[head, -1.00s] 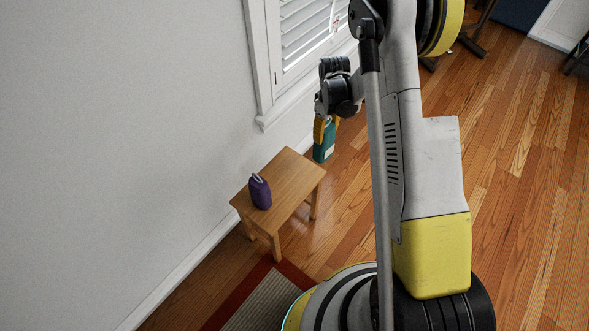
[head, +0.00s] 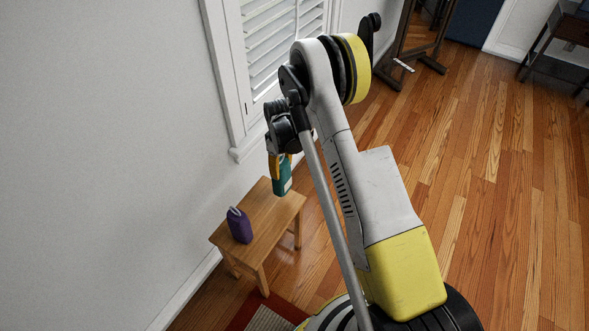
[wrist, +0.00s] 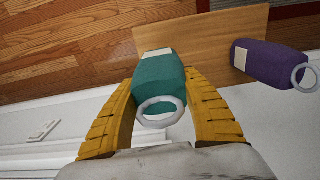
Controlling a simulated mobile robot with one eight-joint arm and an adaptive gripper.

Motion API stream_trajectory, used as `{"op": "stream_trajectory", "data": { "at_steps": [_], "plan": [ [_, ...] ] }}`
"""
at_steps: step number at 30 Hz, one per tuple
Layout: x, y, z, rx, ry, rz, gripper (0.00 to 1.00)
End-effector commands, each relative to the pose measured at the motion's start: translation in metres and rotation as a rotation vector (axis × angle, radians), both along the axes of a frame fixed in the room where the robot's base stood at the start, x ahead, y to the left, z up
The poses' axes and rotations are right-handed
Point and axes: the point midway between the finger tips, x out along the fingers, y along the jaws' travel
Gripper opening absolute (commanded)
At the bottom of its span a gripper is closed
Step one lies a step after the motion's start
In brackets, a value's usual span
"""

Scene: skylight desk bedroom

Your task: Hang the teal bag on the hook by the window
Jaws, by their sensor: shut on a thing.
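The teal bag (wrist: 161,82) is between the two yellow fingers of my gripper (wrist: 160,108) in the wrist view, with its pale ring handle towards the palm. The gripper is shut on the bag's sides. In the head view the teal bag (head: 282,178) hangs below my gripper (head: 281,160), over or beside the far end of the small table; its height above the top cannot be told. The window (head: 277,48) with white slats is on the wall just behind the arm. I cannot make out the hook in either view.
A purple bag (head: 239,225) with a pale ring stands on the small wooden table (head: 272,218); it also shows in the wrist view (wrist: 270,64). The wall (head: 110,130) is close on the left. Open wooden floor (head: 480,210) lies to the right.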

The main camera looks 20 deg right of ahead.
Motion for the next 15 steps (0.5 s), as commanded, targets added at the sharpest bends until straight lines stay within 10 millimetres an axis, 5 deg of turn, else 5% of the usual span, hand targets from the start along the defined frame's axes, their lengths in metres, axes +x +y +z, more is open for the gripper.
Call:
{"op": "stream_trajectory", "data": {
  "at_steps": [5, 9, 15],
  "plan": [
    [0.017, 0.036, -0.027, 0.000, 0.000, 0.003, 0.08],
    [0.016, 0.035, -0.051, 0.000, 0.000, -0.001, 0.08],
    [0.016, 0.035, -0.059, 0.000, 0.000, -0.001, 0.08]
  ]
}}
